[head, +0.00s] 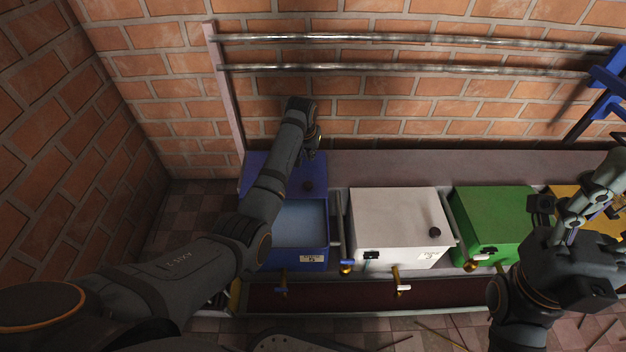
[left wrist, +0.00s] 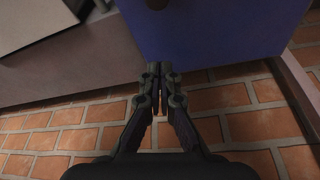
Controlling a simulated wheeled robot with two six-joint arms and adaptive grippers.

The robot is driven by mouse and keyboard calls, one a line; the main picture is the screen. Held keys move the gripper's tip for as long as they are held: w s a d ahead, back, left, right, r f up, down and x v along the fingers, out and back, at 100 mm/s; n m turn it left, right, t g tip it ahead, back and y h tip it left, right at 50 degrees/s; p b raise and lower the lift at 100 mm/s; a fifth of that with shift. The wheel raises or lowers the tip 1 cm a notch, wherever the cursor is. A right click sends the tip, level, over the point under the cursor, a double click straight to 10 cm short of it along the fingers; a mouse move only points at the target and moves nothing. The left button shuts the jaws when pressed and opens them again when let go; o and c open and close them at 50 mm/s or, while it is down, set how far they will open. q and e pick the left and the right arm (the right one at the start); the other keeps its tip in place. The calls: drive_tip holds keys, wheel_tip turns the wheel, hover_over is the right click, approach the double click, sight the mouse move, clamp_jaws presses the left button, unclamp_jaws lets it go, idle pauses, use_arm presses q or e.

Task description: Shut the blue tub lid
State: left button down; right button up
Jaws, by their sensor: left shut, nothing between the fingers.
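The blue tub (head: 315,243) stands at the left end of the row, its pale inside showing. Its blue lid (head: 257,170) is open, raised at the back, with a dark knob (head: 308,186) on it. My left arm crosses in front of part of the tub and lid. My left gripper (head: 312,140) is behind the lid, near the wall. In the left wrist view the gripper (left wrist: 159,78) is shut and empty, its tips close to the edge of the blue lid (left wrist: 220,30); contact cannot be told. My right gripper (head: 590,195) is over the right end of the row.
A white tub (head: 395,215) stands to the right of the blue one, then a green tub (head: 490,215) and a yellow tub (head: 568,192), partly hidden by my right arm. Metal rails (head: 400,69) run along the brick wall behind. A dark red trough (head: 335,298) lies in front.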

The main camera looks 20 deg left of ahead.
use_arm(q)
drive_tip(key=b, duration=0.7)
approach(313, 173)
drive_tip(key=x, duration=0.5)
drive_tip(key=shift+f, duration=0.15)
drive_tip(key=shift+s+b, duration=0.5)
drive_tip(key=shift+s, duration=1.45)
drive_tip(key=shift+r, duration=0.25)
